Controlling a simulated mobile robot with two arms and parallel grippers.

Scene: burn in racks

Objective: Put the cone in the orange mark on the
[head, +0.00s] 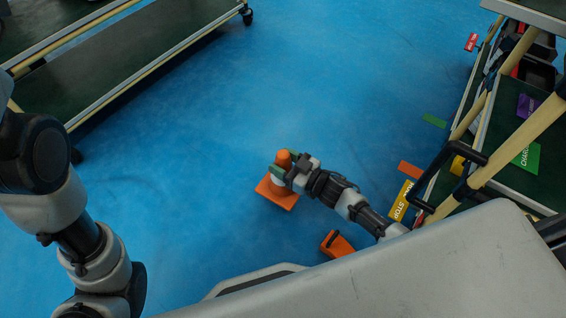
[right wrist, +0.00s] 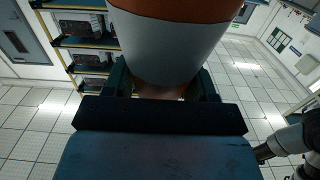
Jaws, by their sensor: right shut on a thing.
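The orange cone (head: 277,196) with a white band and a square base is upright over the blue floor, left of my right arm. My right gripper (head: 284,168) is shut on its upper part; I cannot tell if the base touches the floor. In the right wrist view the cone's white band (right wrist: 168,55) fills the space between the fingers (right wrist: 165,88). An orange mark (head: 410,170) lies flat on the floor to the right, beside the right-hand rack. My left arm shows at the left, but its gripper is out of view.
A green mark (head: 434,120) and a yellow strip with lettering (head: 400,201) lie near the orange mark. A rack (head: 475,150) stands at the right, a wheeled rack (head: 140,65) at the upper left. An orange object (head: 337,244) is near my base. The middle floor is clear.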

